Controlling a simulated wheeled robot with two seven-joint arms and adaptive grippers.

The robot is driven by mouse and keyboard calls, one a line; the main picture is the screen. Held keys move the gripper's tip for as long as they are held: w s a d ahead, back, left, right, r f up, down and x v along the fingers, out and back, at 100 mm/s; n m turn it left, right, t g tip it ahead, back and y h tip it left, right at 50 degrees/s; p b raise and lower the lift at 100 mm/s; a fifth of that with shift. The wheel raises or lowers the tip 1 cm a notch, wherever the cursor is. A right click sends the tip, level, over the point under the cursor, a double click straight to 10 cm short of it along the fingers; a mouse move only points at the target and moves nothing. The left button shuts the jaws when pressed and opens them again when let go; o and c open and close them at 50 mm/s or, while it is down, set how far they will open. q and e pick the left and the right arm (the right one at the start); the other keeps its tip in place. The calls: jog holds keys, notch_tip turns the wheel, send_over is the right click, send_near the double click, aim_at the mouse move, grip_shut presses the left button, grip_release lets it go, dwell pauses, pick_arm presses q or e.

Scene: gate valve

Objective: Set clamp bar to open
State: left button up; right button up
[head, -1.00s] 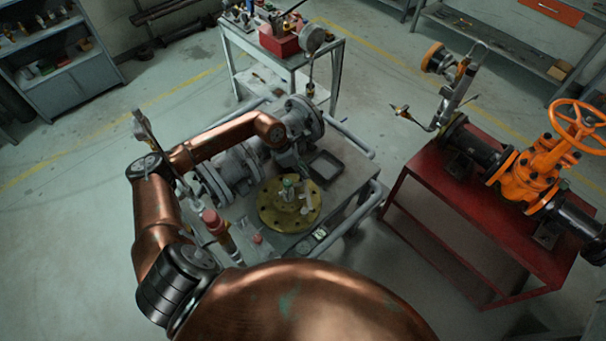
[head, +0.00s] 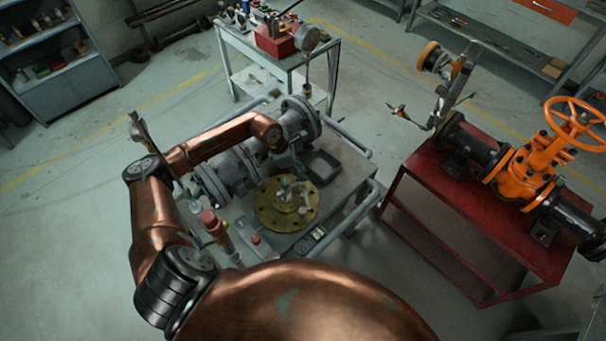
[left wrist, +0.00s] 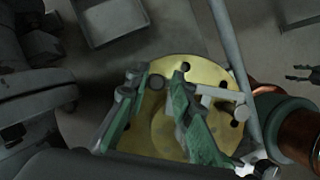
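The brass disc (head: 268,213) lies flat on the grey workbench, and it also fills the middle of the left wrist view (left wrist: 205,72). A small pale grey bar (head: 304,199) stands on it; I take this for the clamp bar, and it shows in the left wrist view (left wrist: 216,92) just right of my fingers. My left gripper (head: 286,185) is over the disc. In the left wrist view its two green-padded fingers (left wrist: 158,112) are apart, with brass disc visible between them. Contact with the bar cannot be judged.
Grey pipework (head: 235,170) stands on the bench behind the disc. A black tray (head: 323,165) lies beside it, and a red-capped part (head: 210,222) stands left. A red table (head: 425,175) on the right carries an orange valve (head: 525,170). Open floor separates them.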

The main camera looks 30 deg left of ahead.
pick_arm(q)
jog(key=v, duration=1.2)
